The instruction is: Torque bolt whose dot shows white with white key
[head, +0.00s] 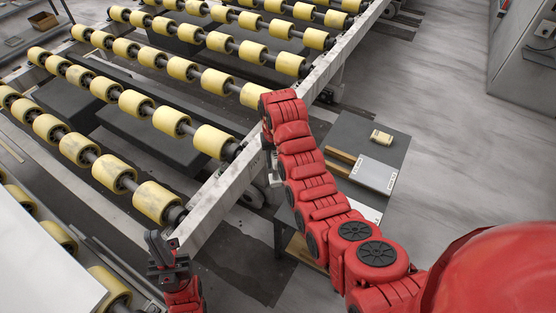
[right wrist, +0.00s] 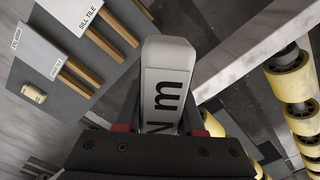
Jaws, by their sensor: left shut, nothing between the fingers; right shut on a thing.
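In the right wrist view my right gripper (right wrist: 168,128) is shut on a white key (right wrist: 168,75), a rounded light bar with dark letters "Nm" on its face. My left gripper (head: 170,252) is dark, shut and empty at the lower left, close to the beam's near end. I cannot make out any bolt or dot in either view.
A roller bed with yellow rollers (head: 156,200) fills the left, edged by a pale metal beam (head: 222,196). A grey side table (head: 352,128) right of my right arm holds labelled slabs (head: 375,174) and a small yellow block (head: 381,137). Floor at right is clear; a cabinet (head: 522,50) stands behind.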

